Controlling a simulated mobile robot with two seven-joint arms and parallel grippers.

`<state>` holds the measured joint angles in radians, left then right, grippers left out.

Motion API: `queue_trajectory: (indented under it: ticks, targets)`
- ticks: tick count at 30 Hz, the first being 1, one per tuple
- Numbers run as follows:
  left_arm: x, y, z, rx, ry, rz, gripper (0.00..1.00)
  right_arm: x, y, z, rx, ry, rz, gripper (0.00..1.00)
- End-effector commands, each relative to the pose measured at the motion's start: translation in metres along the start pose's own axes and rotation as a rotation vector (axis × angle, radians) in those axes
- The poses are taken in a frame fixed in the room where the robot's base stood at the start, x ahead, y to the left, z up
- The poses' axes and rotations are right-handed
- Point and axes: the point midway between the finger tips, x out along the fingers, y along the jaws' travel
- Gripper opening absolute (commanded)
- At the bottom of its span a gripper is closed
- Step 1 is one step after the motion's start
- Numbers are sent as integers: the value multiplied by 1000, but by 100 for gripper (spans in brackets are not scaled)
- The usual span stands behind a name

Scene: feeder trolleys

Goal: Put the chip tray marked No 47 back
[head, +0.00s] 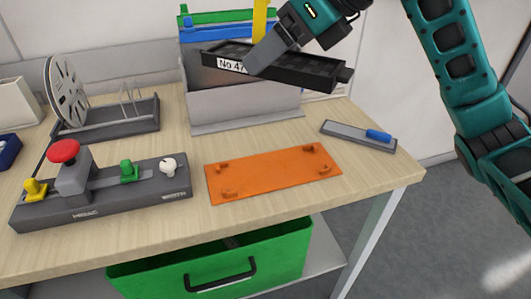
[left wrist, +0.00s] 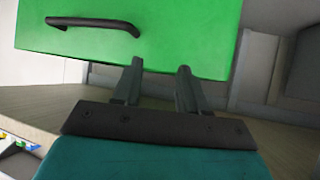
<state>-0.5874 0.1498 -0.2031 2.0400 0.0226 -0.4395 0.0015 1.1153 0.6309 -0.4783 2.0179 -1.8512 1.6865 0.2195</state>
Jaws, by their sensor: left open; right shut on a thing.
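The chip tray marked No 47 (head: 302,70) is a long black tray with a white label at its left end. My right gripper (head: 258,62) is shut on it and holds it in the air, slightly tilted, in front of and above a grey holder (head: 245,108). In the holder stand a blue piece (head: 205,32) and a green piece (head: 240,15), and a yellow piece (head: 260,18) shows behind the tray. My left gripper (left wrist: 156,90) is open and empty in the left wrist view, close to the green drawer (left wrist: 190,40); whether it touches cannot be told.
An orange mat (head: 270,175) with small corner blocks lies mid-table. A control box (head: 105,200) with a red button, a reel (head: 68,90) on a rack and a small plate with a blue piece (head: 360,134) stand around it. The green drawer (head: 215,262) hangs below the tabletop.

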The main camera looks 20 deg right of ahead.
Motion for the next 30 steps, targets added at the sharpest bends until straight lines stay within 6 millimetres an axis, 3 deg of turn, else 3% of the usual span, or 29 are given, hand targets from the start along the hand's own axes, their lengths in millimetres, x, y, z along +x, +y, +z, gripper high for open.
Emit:
queue_trajectory:
  ticks: [5,12,18,30]
  targets:
    - [1,0,8,-2,-8,-1,43,12,0,-13,0,2,2,38]
    - [5,4,26,-9,-35,9,43,58,0,-58,3,3,3,38]
    - [8,8,24,-11,-28,20,43,94,0,-94,3,2,3,38]
    - [15,6,20,-6,-3,18,43,124,0,-123,-1,-1,1,38]
